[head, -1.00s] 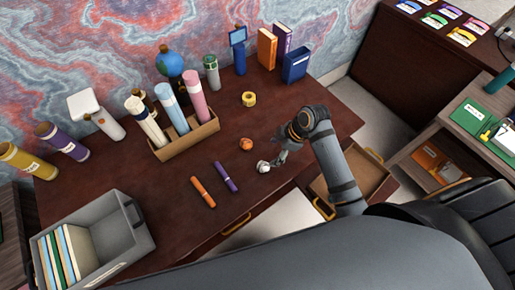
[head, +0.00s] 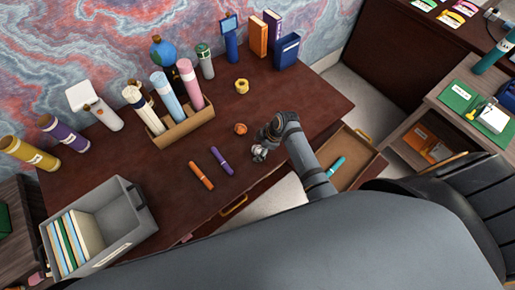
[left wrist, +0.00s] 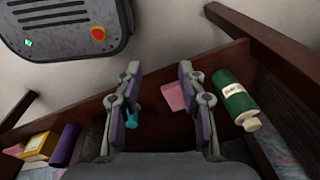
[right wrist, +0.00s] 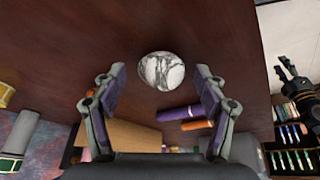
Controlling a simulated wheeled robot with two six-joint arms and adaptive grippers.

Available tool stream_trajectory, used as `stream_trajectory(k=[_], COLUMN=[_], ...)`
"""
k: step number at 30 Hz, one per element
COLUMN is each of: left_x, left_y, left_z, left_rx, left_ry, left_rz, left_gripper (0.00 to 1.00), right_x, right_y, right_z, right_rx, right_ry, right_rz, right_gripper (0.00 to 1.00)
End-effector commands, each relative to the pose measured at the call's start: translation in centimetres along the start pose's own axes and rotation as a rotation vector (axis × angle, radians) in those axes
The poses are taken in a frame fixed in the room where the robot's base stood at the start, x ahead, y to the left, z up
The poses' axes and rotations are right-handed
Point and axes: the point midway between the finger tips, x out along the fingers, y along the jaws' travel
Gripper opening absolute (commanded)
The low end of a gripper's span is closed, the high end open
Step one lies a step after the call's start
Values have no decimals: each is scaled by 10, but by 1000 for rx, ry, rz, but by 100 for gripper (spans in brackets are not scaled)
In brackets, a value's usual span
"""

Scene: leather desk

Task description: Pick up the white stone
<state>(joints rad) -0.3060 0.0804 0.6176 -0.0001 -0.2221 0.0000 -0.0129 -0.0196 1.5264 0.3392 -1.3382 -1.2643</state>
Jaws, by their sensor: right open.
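The white stone (right wrist: 161,70), round with grey marbling, rests on the dark desk and shows between the fingers of my right gripper (right wrist: 160,78) in the right wrist view. Those fingers are open, one on each side of it, with gaps; I cannot tell how far ahead of the tips it lies. In the head view the stone (head: 258,153) is partly hidden by my right gripper (head: 265,148), which is low over the desk's front part. My left gripper (left wrist: 160,75) shows in the left wrist view, open and empty, away from the stone.
An orange stone (head: 240,128) lies just behind the white one. A purple marker (head: 221,161) and an orange marker (head: 201,175) lie to its left. A yellow tape roll (head: 242,86) is farther back. An open drawer (head: 372,160) is at the right.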

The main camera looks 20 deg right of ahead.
Motion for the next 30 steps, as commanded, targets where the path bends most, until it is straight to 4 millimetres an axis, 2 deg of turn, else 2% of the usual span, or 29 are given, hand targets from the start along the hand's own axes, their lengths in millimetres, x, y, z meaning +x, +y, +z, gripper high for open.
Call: stream_trajectory(k=[2,5,14,18,26,30], left_x=[0,0,0,0,1,4], left_y=[0,0,0,0,0,0], left_z=[7,7,-12,-14,-9,-6], left_rx=[0,0,-1,-1,-1,-1], left_ry=[-11,-11,19,22,14,11], left_rz=[0,0,0,0,0,0], left_gripper=[40,40,40,40,40,40], right_x=[0,0,0,0,-2,-22], right_y=[0,0,0,0,1,2], right_z=[0,0,0,0,-1,-9], right_rx=[0,0,0,1,0,-1], right_ry=[0,0,-1,-1,0,2], right_rz=[0,0,0,0,1,4], right_gripper=[72,72,32,12,10,10])
